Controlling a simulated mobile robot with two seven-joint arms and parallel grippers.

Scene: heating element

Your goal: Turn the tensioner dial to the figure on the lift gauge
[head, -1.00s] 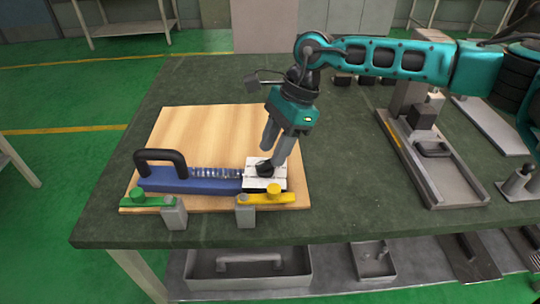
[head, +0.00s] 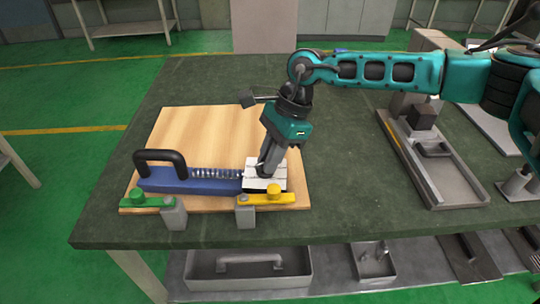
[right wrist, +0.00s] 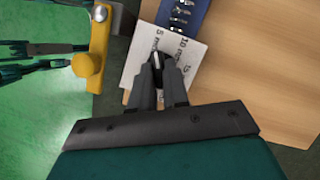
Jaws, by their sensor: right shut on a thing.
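The tensioner dial (right wrist: 157,60) is a small dark knob with a light stripe, on a white plate (head: 252,183) with printed figures. The plate sits at the right end of a blue device (head: 190,183) with a spring and a black handle. My right gripper (right wrist: 160,68) is shut on the dial, a finger on each side. In the head view the right gripper (head: 267,172) hides the dial. In the right wrist view, parts of figures such as 5 and 10 show around the dial. I cannot pick out the lift gauge. My left gripper is not in view.
The device lies on a wooden board (head: 205,130) on a dark green table (head: 350,200). A green clamp (head: 147,201) and a yellow clamp (head: 268,198) stand at the board's front edge. A grey tray fixture (head: 440,180) stands at the right.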

